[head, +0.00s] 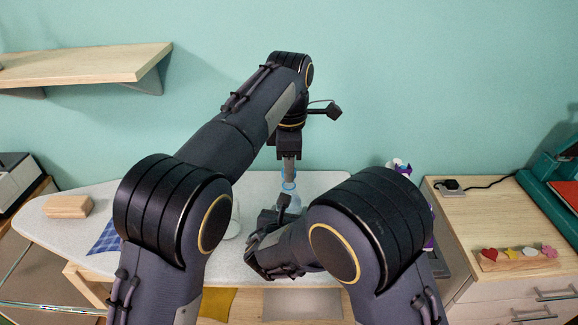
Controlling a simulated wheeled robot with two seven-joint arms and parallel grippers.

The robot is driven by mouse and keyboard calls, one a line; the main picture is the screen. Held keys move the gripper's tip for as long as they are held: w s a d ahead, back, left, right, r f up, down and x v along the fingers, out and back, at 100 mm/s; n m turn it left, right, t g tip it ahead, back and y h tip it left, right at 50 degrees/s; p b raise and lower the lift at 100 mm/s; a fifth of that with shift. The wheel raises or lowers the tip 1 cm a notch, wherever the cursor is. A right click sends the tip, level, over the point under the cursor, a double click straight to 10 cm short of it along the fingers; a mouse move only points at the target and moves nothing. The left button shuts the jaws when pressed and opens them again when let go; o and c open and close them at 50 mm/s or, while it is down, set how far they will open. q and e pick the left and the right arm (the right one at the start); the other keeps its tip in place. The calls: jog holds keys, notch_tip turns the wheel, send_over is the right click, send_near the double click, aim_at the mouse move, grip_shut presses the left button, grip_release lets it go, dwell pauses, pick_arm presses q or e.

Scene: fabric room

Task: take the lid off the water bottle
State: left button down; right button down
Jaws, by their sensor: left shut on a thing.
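The water bottle (294,203) is pale blue and see-through. It stands on the light grey board behind my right wrist, which hides its lower part. My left gripper (289,178) points straight down above it, with its fingers at the bottle's top. It is shut on the lid (289,186), which shows only as a small blue piece at and below the fingertips. I cannot tell whether the lid is still joined to the bottle. My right gripper (262,258) is low in front of the bottle; its fingers are mostly hidden by my own arm.
The light grey board (60,228) holds a wooden block (68,206) and a blue checked cloth (107,238) at left. A purple and white object (400,170) is partly hidden at right. A wooden cabinet (470,220) stands right; a wall shelf (85,63) hangs upper left.

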pick_arm(q)
jog(key=shift+r, duration=2)
pick_arm(e)
jog(key=shift+c, duration=2.3)
grip_release()
